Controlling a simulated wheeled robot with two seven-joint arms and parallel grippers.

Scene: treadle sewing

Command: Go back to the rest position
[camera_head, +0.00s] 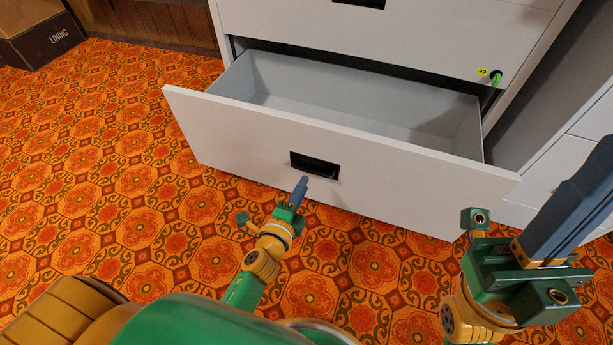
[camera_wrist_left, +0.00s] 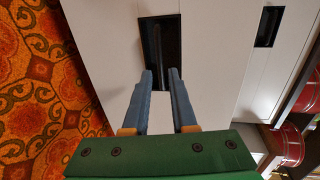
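My left gripper (camera_head: 302,184) is in front of the open drawer (camera_head: 240,130), with its blue fingertips just short of the black recessed handle (camera_head: 315,165). In the left wrist view its two fingers (camera_wrist_left: 160,74) stand apart with a gap between them, pointing at the handle (camera_wrist_left: 160,52). Nothing shows between the fingers. I cannot tell whether those fingers are apart.
The drawer is pulled out of a white cabinet (camera_head: 420,35) and looks empty inside. A green key with a yellow tag (camera_head: 482,72) is at the cabinet's right side. A box marked LINING (camera_head: 50,40) stands back left. The patterned floor (camera_head: 110,150) is clear at left.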

